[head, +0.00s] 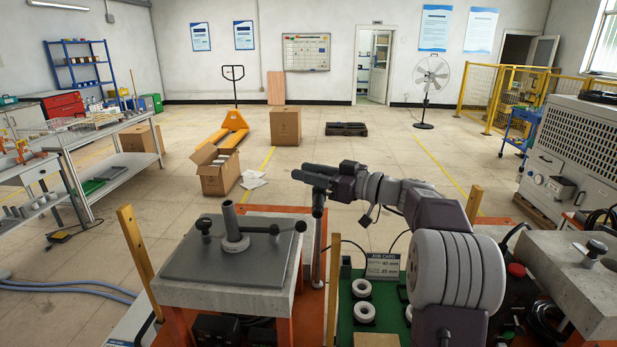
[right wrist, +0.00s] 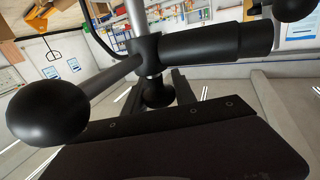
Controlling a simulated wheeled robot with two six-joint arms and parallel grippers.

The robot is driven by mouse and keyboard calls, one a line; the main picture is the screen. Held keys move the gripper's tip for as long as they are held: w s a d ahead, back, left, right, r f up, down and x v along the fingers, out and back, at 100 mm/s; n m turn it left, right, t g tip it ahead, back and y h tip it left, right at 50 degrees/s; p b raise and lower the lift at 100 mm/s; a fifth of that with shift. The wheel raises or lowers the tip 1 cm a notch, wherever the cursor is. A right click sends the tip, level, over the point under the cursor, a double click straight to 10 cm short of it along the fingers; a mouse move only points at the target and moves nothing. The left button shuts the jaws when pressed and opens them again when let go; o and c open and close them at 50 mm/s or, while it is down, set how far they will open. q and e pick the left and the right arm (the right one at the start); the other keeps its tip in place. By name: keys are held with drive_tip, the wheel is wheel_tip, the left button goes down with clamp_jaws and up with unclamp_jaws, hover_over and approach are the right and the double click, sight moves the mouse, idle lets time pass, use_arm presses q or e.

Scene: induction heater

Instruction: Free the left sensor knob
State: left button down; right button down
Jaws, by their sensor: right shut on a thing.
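A dark cylinder (right wrist: 215,41) and a rod ending in a big black ball (right wrist: 48,110) join at the hub. My left gripper is out of view.
A grey tube (head: 230,218) stands in a white ring on the plate, with black ball knobs (head: 204,225) beside it. A green board with white rings (head: 362,288) and a job card (head: 382,266) lie right of the post. Wooden uprights (head: 139,262) flank the stand.

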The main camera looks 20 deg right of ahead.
drive_tip(key=shift+s+a+n+g+y+p, duration=0.15)
drive_tip(key=shift+s+n+g+y+p, duration=0.15)
drive_tip(key=shift+n+g+y+p, duration=1.35)
drive_tip(key=shift+s+a+n+g+y+p, duration=0.3)
drive_tip(key=shift+n+g+p, duration=0.7)
drive_tip(key=shift+g+p, duration=1.55)
drive_tip(key=shift+s+a+n+g+y+p, duration=0.1)
drive_tip(key=shift+s+n+g+y+p, duration=0.2)
drive_tip(key=shift+n+g+y+p, duration=1.85)
drive_tip(key=shift+m+t+h+p, duration=0.8)
drive_tip(key=shift+t+h+p, duration=0.05)
drive_tip(key=shift+t+h, duration=0.2)
drive_tip(key=c, duration=1.1)
unclamp_jaws()
drive_tip(key=shift+o, duration=0.2)
